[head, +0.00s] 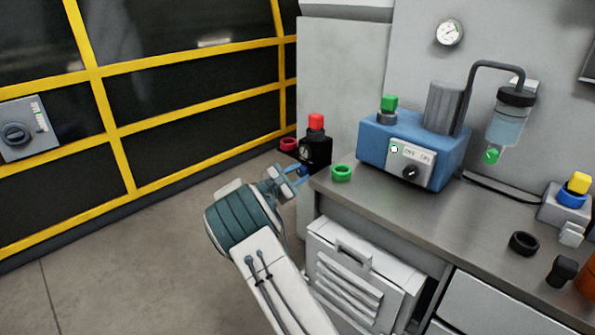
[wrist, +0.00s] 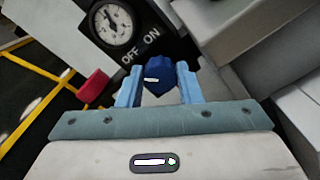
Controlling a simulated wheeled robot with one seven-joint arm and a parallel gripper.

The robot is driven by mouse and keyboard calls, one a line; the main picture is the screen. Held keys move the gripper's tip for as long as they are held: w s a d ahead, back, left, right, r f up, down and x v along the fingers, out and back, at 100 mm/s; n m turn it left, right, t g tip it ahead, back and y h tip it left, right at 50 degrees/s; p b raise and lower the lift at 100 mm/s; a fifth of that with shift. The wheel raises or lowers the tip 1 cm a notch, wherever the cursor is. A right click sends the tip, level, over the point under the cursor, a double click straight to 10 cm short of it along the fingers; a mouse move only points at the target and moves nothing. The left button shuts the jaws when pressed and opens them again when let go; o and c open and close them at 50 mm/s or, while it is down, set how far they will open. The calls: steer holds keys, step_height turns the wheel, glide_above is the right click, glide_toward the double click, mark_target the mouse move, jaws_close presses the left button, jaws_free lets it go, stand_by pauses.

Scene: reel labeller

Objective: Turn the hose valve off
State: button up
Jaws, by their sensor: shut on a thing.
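A black valve unit (head: 318,152) with a red cap (head: 316,121) stands at the left end of the bench. In the wrist view its black face (wrist: 158,45) has a round gauge (wrist: 113,23) and the words OFF and ON. A dark blue knob (wrist: 158,82) sits below these words, with a short white mark on it. My gripper (wrist: 157,88) has its light blue fingers on either side of the knob and is shut on it. In the head view my gripper (head: 296,176) reaches the front of the unit, and the knob is small there.
A red ring (head: 289,144) is beside the valve unit, and a green ring (head: 341,173) lies on the bench top (head: 440,210). A blue machine (head: 440,145) with its own OFF/ON knob stands behind. A yellow-framed dark partition (head: 130,160) is left. The floor between is clear.

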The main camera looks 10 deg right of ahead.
steer(key=shift+f+n, duration=0.15)
steer(key=shift+n, duration=0.25)
steer(key=o, duration=1)
steer(key=v, duration=1.4)
steer(key=s+d+r+m+g+y+p, duration=0.3)
steer(key=s+d+r+m+g, duration=0.15)
steer(key=s+d, duration=0.3)
steer(key=s+d+r+m+g+y+p, duration=0.3)
steer(key=s+d+r+m+g, duration=0.15)
steer(key=s+d, duration=0.35)
steer(key=s+a+r+m+y+p, duration=0.1)
steer(key=s+r+m+y+p, duration=0.1)
steer(key=s, duration=0.6)
steer(key=s+a+r+m+y+p, duration=0.2)
steer(key=s+r+m+y, duration=0.1)
steer(key=s, duration=0.5)
steer(key=s+a+r+m+t+y+p, duration=0.1)
steer(key=s+r+m+y+p, duration=0.1)
steer(key=s, duration=0.6)
step_height(320, 180, up, 3)
steer(key=shift+s+a+f+m+y, duration=0.1)
steer(key=shift+m+y, duration=0.3)
steer(key=shift+m, duration=0.3)
steer(key=shift+s+a+f+m+y, duration=0.1)
steer(key=shift+m+y, duration=0.3)
steer(key=shift+m, duration=0.3)
